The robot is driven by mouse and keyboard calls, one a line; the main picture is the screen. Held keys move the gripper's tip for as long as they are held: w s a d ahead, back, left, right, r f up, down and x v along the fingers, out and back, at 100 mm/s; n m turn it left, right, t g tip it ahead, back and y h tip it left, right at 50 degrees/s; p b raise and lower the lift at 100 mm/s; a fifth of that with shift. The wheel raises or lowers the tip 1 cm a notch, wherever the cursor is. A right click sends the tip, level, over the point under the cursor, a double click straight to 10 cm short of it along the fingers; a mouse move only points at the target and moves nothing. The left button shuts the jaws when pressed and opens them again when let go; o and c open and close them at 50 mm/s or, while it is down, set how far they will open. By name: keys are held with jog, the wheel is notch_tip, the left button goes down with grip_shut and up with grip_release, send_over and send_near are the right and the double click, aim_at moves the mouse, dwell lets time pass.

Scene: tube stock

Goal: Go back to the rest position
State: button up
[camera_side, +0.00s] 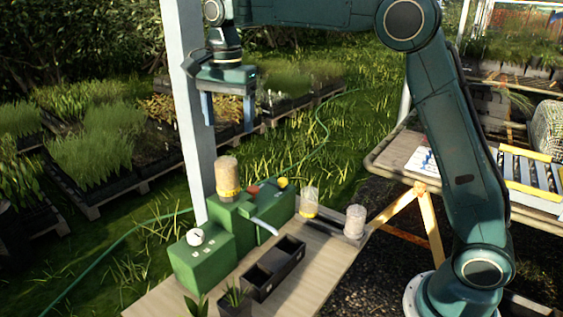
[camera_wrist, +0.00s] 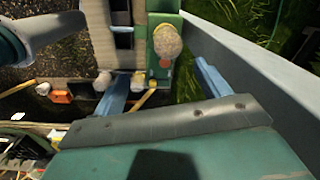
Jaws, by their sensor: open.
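My gripper (camera_side: 229,124) is open and empty, pointing down high above the left part of the bench. Its two blue fingers are wide apart, and they also frame the wrist view (camera_wrist: 160,82). Below it stands a green machine (camera_side: 206,262) with a white knob (camera_side: 195,237). A tan-filled clear tube (camera_side: 228,176) with a yellow band stands upright on the machine, well below the fingers and apart from them. In the wrist view its rounded top (camera_wrist: 167,41) shows between the fingers. Two more pale tubes (camera_side: 309,201) (camera_side: 355,222) stand on the bench to the right.
A dark compartment box (camera_side: 273,268) and a small potted plant (camera_side: 235,300) stand on the wooden bench (camera_side: 312,270). A grey post (camera_side: 187,120) rises close behind my gripper. A second table (camera_side: 402,160) with a yellow-edged rack (camera_side: 535,180) stands at right.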

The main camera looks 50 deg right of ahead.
jog(key=s+d+r+n+t, duration=0.15)
jog(key=s+n, duration=0.25)
jog(key=s, duration=0.5)
jog(key=s+d+r+n+t, duration=0.15)
jog(key=s+n, duration=0.25)
jog(key=s, duration=0.4)
jog(key=s+f+n+t, duration=0.1)
jog(key=s+f+n, duration=0.2)
jog(key=s, duration=0.4)
jog(key=s+d+f+n+t, duration=0.1)
jog(key=s+f+n, duration=0.2)
jog(key=s, duration=0.5)
jog(key=shift+d+f+n, duration=0.3)
jog(key=shift+f+n, duration=0.1)
jog(key=shift+f, duration=0.2)
